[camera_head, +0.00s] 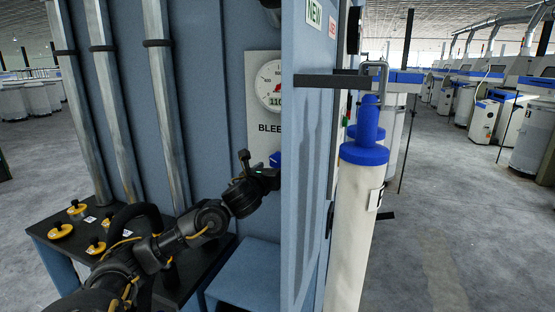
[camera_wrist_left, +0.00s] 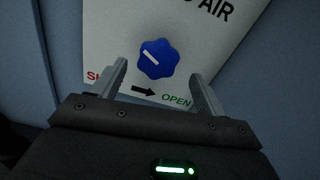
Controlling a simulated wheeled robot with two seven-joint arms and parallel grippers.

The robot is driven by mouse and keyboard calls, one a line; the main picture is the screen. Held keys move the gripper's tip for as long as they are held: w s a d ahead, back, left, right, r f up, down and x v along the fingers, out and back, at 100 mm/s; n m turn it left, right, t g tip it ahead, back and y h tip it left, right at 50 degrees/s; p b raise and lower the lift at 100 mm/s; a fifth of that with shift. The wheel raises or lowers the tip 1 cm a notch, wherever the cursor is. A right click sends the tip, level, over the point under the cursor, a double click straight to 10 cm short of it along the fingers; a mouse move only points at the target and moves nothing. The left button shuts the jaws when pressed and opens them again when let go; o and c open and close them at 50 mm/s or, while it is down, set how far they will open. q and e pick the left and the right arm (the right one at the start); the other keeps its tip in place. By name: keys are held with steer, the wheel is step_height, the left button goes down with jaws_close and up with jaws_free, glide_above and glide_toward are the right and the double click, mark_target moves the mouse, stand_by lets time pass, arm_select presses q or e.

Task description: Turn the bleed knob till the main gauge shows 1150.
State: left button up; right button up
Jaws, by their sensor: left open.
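The bleed knob (camera_wrist_left: 158,58) is blue and lobed, with a white mark pointing to its upper left, on a white plate (camera_wrist_left: 110,30) in the left wrist view. Below it are red lettering partly hidden by a finger, a black arrow pointing right and green "OPEN". My left gripper (camera_wrist_left: 161,72) is open, its fingers on either side of the knob's lower part; contact cannot be told. In the head view only a blue sliver of the knob shows beside my left gripper (camera_head: 268,170). The main gauge (camera_head: 270,82) is cut off by a panel; its readout starts "110", the rest hidden.
A blue upright panel (camera_head: 305,170) stands just right of my left gripper. A white cylinder with a blue cap (camera_head: 355,220) stands beyond it. A dark bench (camera_head: 50,232) with yellow knobs is at lower left. Pipes (camera_head: 165,90) run up the wall.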

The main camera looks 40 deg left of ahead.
mark_target(277, 162)
arm_select(q)
steer(key=p+x, duration=0.1)
steer(key=x, duration=0.2)
steer(key=shift+w+a+r, duration=0.15)
steer(key=shift+a+r, duration=0.05)
steer(key=shift+w+a+f, duration=0.1)
steer(key=shift+w+f, duration=0.05)
steer(key=shift+w, duration=0.35)
arm_select(e)
steer(key=shift+w+r, duration=0.3)
steer(key=shift+r, duration=0.2)
steer(key=shift+w+r, duration=0.3)
steer(key=shift+r, duration=0.2)
steer(key=shift+s, duration=0.1)
